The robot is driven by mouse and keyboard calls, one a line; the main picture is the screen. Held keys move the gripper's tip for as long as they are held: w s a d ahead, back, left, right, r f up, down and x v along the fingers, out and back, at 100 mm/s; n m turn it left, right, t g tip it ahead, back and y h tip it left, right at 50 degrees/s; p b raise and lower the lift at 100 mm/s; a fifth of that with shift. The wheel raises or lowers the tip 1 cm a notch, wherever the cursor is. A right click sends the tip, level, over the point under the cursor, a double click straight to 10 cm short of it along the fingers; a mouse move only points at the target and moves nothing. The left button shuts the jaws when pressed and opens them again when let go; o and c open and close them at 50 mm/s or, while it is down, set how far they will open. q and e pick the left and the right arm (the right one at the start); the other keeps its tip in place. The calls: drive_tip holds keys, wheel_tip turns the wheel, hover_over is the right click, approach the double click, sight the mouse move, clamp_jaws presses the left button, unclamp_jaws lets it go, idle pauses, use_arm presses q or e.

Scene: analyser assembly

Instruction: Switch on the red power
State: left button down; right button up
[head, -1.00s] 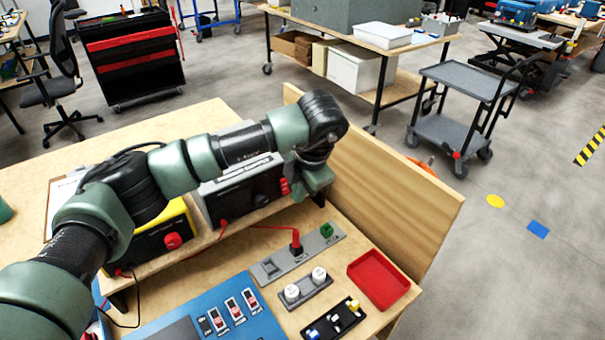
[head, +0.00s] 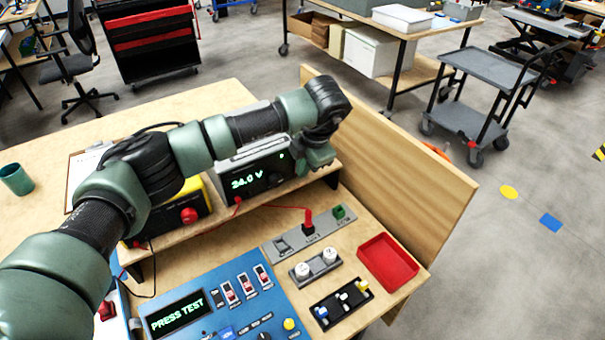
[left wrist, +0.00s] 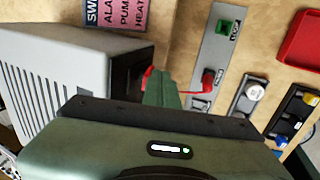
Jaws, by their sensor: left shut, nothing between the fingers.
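The grey power supply (head: 255,170) stands on the raised shelf, its display lit green with "24.0 V" and a small green light at the right of its face. My left gripper (head: 318,158) is at the right end of that face, fingers shut and empty. In the left wrist view the shut fingers (left wrist: 158,85) are close to the supply's dark front (left wrist: 122,75), with a bit of red (left wrist: 148,74) beside them. The red switch itself is mostly hidden, and I cannot tell whether the fingers touch it. My right gripper is out of view.
A blue panel (head: 215,305) with a lit "PRESS TEST" display lies in front. A grey strip with a red plug (head: 308,222), a white-knobbed block (head: 316,264), a black rack (head: 341,304) and a red tray (head: 388,262) stand on the right. A wooden wall (head: 390,150) borders the bench.

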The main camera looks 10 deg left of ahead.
use_arm(q)
drive_tip(key=shift+a+p+v, duration=0.2)
drive_tip(key=shift+p+v, duration=0.25)
drive_tip(key=shift+v, duration=0.5)
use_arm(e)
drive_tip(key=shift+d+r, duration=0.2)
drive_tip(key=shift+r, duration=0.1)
